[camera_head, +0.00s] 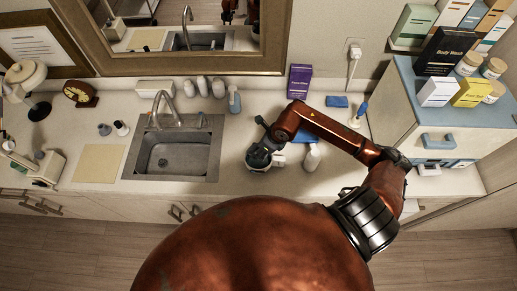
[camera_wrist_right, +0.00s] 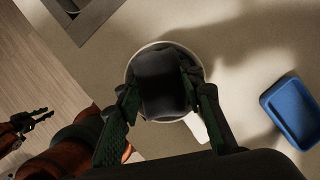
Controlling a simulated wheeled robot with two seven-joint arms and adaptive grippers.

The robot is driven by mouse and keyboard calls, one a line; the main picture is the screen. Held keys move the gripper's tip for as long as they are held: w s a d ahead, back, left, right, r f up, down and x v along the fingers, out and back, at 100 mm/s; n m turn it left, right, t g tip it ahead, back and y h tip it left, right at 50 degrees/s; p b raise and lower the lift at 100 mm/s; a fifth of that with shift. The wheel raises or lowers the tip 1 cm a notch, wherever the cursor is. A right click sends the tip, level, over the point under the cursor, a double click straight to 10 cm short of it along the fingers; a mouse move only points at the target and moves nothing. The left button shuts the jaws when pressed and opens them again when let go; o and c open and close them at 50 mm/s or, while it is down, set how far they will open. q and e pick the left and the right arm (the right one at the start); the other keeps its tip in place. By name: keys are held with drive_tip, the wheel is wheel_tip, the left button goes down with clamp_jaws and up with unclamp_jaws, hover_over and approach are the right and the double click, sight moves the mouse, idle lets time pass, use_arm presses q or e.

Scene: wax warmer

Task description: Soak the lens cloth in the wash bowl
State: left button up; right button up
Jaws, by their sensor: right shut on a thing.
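My right gripper (camera_head: 262,152) is low over the counter, right of the sink. In the right wrist view its fingers (camera_wrist_right: 160,98) close on a dark cloth (camera_wrist_right: 158,75), which fills most of a round, pale-rimmed bowl (camera_wrist_right: 133,68). The cloth lies within the bowl's rim in that view; I cannot tell how deep it sits or whether there is water. In the head view the gripper hides most of the bowl and cloth. My left gripper (camera_wrist_right: 27,121) shows at the left of the wrist view with its fingers apart, over the floor, away from the bowl.
The sink (camera_head: 177,155) lies left of the bowl. A white bottle (camera_head: 313,157) stands close right of it. A blue tray (camera_wrist_right: 292,110) is near the bowl. A purple box (camera_head: 299,82) and blue drawer cabinet (camera_head: 440,110) stand behind and right.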

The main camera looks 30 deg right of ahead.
wheel_tip(320, 180, down, 3)
drive_tip(key=shift+f+b, duration=0.1)
drive_tip(key=shift+b, duration=0.95)
wheel_tip(320, 180, down, 5)
drive_tip(key=b, duration=0.5)
drive_tip(key=shift+f, duration=0.15)
idle(4.7)
drive_tip(key=shift+r+p, duration=1.35)
drive_tip(key=shift+r, duration=1.1)
drive_tip(key=shift+r+p, duration=1.25)
drive_tip(key=shift+r, duration=1.25)
